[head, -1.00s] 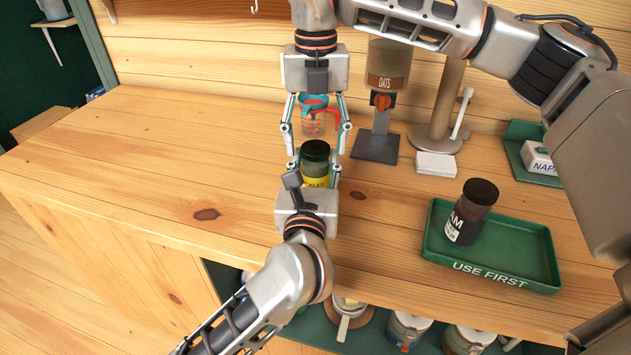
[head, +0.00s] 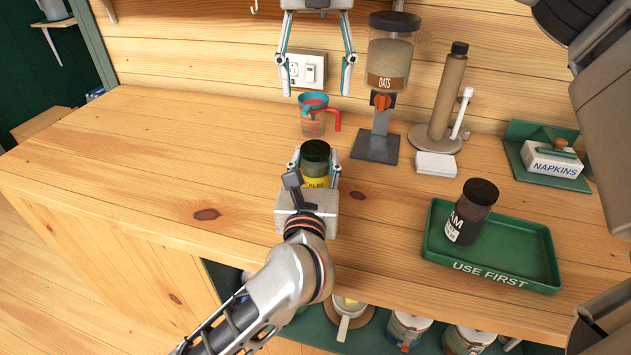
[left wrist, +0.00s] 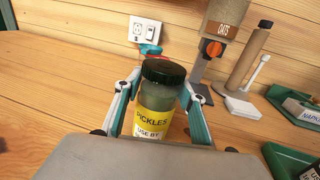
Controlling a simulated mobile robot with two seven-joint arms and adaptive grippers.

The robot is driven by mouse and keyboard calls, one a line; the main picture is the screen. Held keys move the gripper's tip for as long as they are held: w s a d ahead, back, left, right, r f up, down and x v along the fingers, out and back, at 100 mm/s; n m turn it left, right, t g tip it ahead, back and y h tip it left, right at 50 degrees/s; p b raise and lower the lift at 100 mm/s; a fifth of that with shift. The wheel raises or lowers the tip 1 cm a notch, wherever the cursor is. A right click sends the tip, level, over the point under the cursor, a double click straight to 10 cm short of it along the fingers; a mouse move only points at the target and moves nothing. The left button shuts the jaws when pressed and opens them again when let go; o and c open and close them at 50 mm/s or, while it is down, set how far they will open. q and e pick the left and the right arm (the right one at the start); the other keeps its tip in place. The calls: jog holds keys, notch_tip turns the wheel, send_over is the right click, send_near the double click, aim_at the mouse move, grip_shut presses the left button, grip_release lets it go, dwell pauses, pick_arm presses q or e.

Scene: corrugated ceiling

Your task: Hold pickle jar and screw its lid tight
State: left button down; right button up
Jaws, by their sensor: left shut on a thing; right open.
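The pickle jar (head: 316,168) stands upright on the wooden counter, with a dark green lid (head: 315,151) on top and a yellow label. My left gripper (head: 315,172) is shut on the jar's body, one finger on each side. In the left wrist view the jar (left wrist: 158,110) shows its "PICKLES" label between the fingers, and the lid (left wrist: 164,72) sits on its mouth. How tight the lid is cannot be seen. My right gripper (head: 315,75) is open and empty, high above and behind the jar, in front of the wall.
A measuring cup (head: 313,118) with a red handle stands behind the jar. An oats dispenser (head: 389,70) and a paper towel holder (head: 447,95) stand back right. A green tray (head: 500,270) holding a dark jam jar (head: 471,212) is at right. The counter's left side is clear.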

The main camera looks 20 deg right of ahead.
pick_arm(q)
jog(key=c, duration=1.2)
grip_release()
jog(key=v, duration=1.2)
